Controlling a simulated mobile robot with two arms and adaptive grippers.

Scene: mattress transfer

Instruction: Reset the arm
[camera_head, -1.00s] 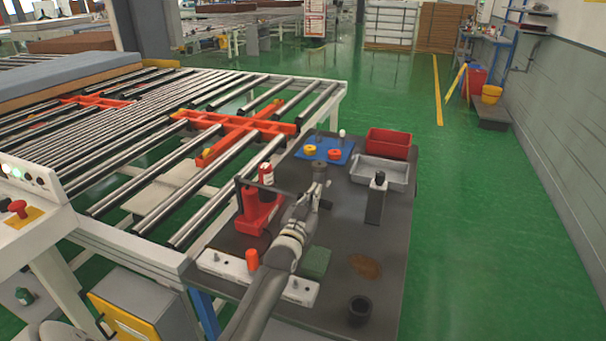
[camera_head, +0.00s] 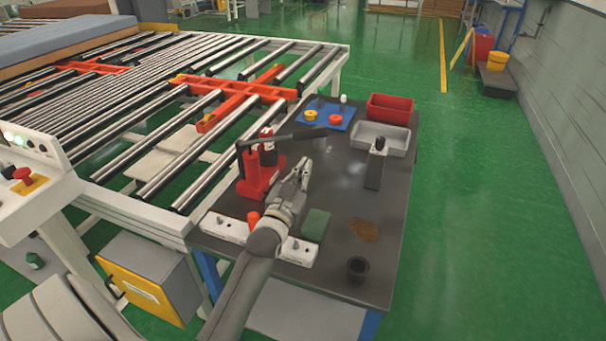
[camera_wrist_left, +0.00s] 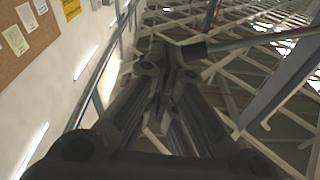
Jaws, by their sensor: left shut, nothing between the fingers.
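My left arm comes in from the bottom of the head view, and its left gripper (camera_head: 304,163) points up and away over the dark workbench (camera_head: 335,225). The gripper's fingers are together with nothing between them. It is just to the right of a red jack (camera_head: 258,178). The jack's dark lever (camera_head: 295,136) reaches right, with its end close beyond the fingertips; I cannot tell whether they touch. In the left wrist view the closed fingers (camera_wrist_left: 168,55) show against a ceiling frame, with a dark-ended rod beside them. My right gripper is not in view.
A green pad (camera_head: 316,224), a black cup (camera_head: 357,268), a grey tray (camera_head: 381,138), a red bin (camera_head: 390,108) and a blue board (camera_head: 325,115) are on the bench. A roller conveyor (camera_head: 170,130) stands to the left. Green floor (camera_head: 460,220) is clear on the right.

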